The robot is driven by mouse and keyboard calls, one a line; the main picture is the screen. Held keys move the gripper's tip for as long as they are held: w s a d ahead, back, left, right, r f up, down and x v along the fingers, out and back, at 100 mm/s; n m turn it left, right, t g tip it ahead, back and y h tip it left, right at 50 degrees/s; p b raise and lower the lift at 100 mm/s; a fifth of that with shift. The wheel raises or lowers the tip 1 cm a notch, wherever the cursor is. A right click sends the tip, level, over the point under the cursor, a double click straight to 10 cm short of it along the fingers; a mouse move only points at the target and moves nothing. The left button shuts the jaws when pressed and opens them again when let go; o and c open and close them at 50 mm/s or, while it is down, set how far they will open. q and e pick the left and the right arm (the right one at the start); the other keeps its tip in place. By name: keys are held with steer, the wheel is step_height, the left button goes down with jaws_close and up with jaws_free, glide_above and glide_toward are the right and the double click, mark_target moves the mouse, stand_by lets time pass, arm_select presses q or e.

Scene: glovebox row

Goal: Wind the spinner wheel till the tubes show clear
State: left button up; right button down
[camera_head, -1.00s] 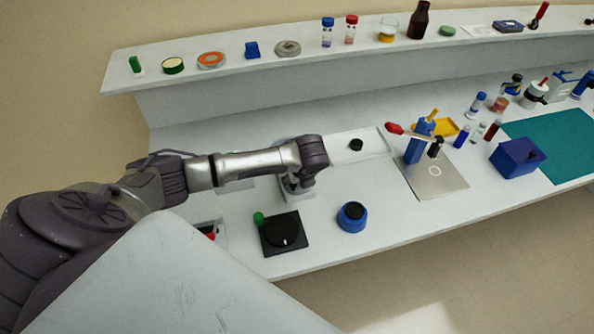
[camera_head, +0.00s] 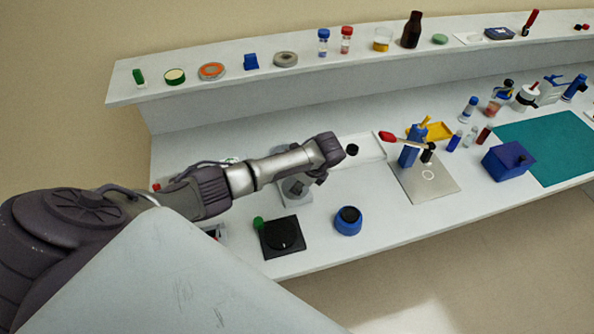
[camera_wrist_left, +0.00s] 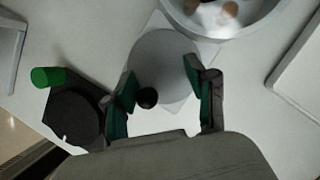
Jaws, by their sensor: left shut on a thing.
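The spinner wheel appears as a grey disc (camera_wrist_left: 163,62) with a black knob (camera_wrist_left: 147,97) on its edge, in the left wrist view. A round drum (camera_wrist_left: 225,18) with a few brownish shapes inside sits just beyond it; I cannot tell whether those contents are clear. In the head view my left gripper (camera_head: 314,180) is over the wheel's pale base (camera_head: 293,198), and my arm hides most of the device. My right gripper is not in view.
A black box with a dial (camera_head: 284,236) and green knob (camera_head: 258,223) stands close on the near side. A blue round pot (camera_head: 347,221) is to its right. A white tray (camera_head: 372,147) lies behind, and a metal plate (camera_head: 438,186) with a blue stand is further right.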

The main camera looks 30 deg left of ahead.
arm_select(q)
steer(key=shift+s+d+f+n, duration=0.1)
steer(key=shift+s+f+n, duration=0.1)
steer(key=shift+f+n, duration=0.2)
steer(key=o, duration=1.5)
steer(key=shift+w+f, duration=0.15)
steer(key=shift+w, duration=0.25)
steer(key=shift+w+a, duration=0.1)
steer(key=shift+a, duration=0.1)
steer(key=shift+r, duration=0.35)
steer(key=v, duration=1.1)
steer(key=shift+w+d+r, duration=0.15)
steer(key=shift+r, duration=0.15)
